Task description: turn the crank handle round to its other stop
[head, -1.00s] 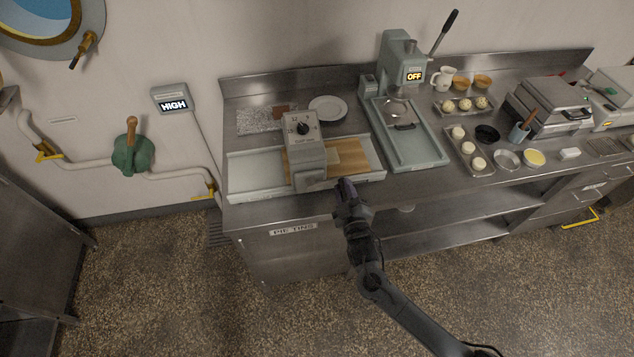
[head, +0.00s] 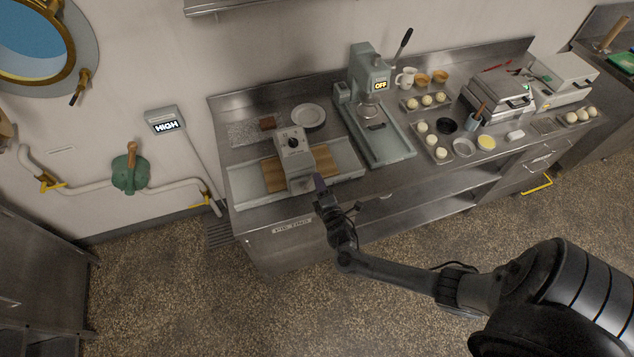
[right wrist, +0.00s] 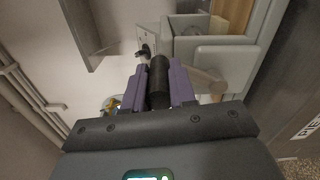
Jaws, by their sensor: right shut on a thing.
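The crank belongs to the grey roller machine (head: 292,160) on the left part of the steel counter. In the right wrist view its black cylindrical grip (right wrist: 158,85) stands between the purple finger pads of my right gripper (right wrist: 165,84). The pads are shut on it. A pale, blurred bar (right wrist: 205,82) lies just right of the fingers. In the head view my right gripper (head: 319,184) is at the machine's front right corner and hides the crank. A wooden board (head: 325,160) lies on the machine's bed. My left gripper is out of view.
A press with a lever (head: 368,85) stands right of the roller machine. Dough balls, bowls and a waffle-iron-like appliance (head: 497,92) are further right. A plate (head: 308,115) lies behind. The floor in front of the counter is open.

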